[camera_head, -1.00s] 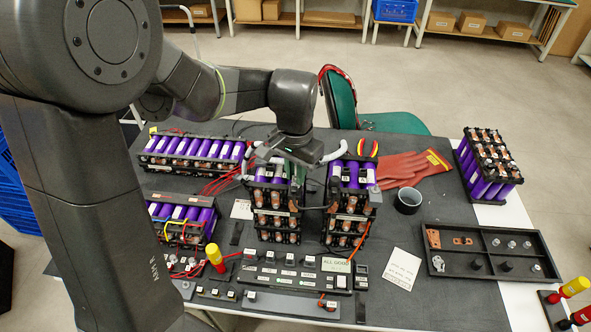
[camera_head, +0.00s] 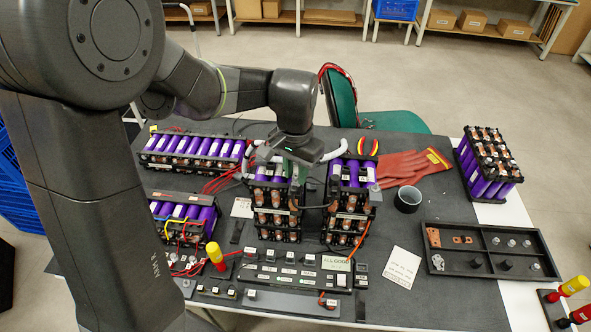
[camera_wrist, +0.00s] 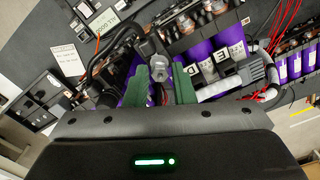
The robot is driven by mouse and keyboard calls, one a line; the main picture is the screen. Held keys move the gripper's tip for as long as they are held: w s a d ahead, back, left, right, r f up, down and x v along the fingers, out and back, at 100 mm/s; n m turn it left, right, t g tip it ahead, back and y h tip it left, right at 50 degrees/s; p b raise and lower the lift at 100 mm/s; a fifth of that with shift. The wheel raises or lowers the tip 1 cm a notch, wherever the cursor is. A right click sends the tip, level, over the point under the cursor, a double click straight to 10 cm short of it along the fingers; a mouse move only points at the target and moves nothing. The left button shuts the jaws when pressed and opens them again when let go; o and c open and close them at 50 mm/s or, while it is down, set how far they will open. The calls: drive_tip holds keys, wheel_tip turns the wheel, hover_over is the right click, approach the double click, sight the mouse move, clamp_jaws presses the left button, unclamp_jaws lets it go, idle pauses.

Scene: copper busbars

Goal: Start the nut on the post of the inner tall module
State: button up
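Two tall modules with purple cells and black frames stand side by side mid-table, the left one (camera_head: 272,212) and the right one (camera_head: 349,207). I cannot tell which is the inner one. My gripper (camera_head: 302,175) points down at the right top edge of the left tall module, by the gap. In the wrist view, the two green fingers of my gripper (camera_wrist: 161,72) stand apart. A small silver round part (camera_wrist: 157,63), perhaps the nut or a post end, shows between their tips. I cannot tell whether the fingers touch it. The post's thread is not distinguishable.
Long modules (camera_head: 195,150) lie at the left, with red wires nearby. White-grey hoses or cables flank my wrist. Red gloves (camera_head: 405,166), a black cup (camera_head: 408,198) and a parts tray (camera_head: 490,282) are at the right. A yellow-handled tool (camera_head: 215,254) stands in front.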

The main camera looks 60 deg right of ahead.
drive_tip(key=n, duration=0.4)
drive_tip(key=shift+n, duration=0.3)
drive_tip(key=n, duration=0.3)
drive_tip(key=shift+n, duration=0.4)
clamp_jaws()
